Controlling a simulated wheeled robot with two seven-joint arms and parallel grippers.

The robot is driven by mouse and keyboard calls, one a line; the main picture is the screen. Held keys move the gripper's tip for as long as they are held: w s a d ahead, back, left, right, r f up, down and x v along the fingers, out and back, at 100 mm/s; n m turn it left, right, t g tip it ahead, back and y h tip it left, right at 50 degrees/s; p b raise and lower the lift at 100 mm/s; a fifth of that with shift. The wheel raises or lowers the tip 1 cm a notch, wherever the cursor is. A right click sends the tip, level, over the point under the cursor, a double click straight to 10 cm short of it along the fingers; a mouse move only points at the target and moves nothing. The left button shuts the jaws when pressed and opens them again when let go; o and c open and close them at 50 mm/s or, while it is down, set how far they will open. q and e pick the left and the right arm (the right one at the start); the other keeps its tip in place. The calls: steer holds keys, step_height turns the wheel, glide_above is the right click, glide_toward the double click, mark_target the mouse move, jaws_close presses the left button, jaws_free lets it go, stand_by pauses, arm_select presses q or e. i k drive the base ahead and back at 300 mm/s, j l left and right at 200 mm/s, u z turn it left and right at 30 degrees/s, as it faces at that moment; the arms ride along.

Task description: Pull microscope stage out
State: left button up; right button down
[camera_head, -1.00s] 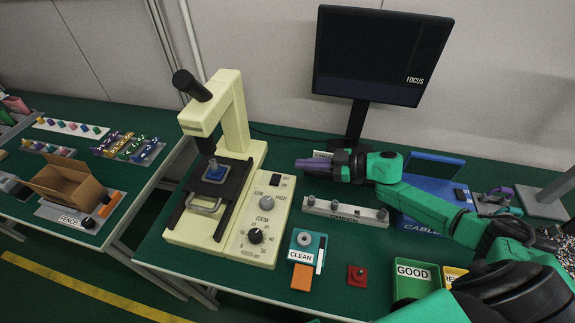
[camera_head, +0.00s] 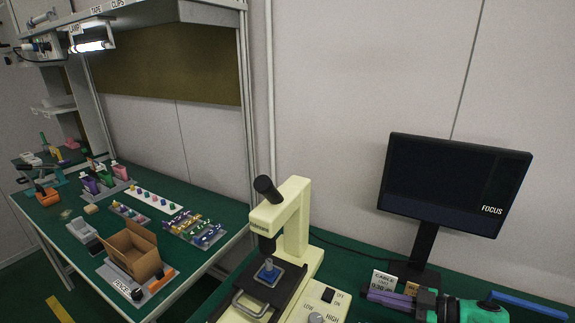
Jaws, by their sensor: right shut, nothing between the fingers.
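The cream microscope (camera_head: 296,222) stands at the lower middle of the head view, with a black eyepiece on top. Its dark stage (camera_head: 283,294) carries a small blue piece (camera_head: 268,272). A metal loop handle (camera_head: 250,304) is at the stage's front, partly near the picture's lower edge. My right gripper (camera_head: 374,297) is at the lower right, to the right of the microscope and apart from it. Its purple fingers are shut and point left, with nothing between them. My left gripper is not in view.
A monitor (camera_head: 452,185) reading FOCUS stands behind my right gripper. A small CABLE card (camera_head: 384,280) stands by the fingers. On the left bench are an open cardboard box (camera_head: 134,250) and racks of coloured parts (camera_head: 195,230). A gap separates the two benches.

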mark_target(275, 296)
steer(key=k+j, duration=0.45)
steer(key=k, duration=0.15)
steer(key=k+j, duration=0.5)
steer(key=k, duration=0.15)
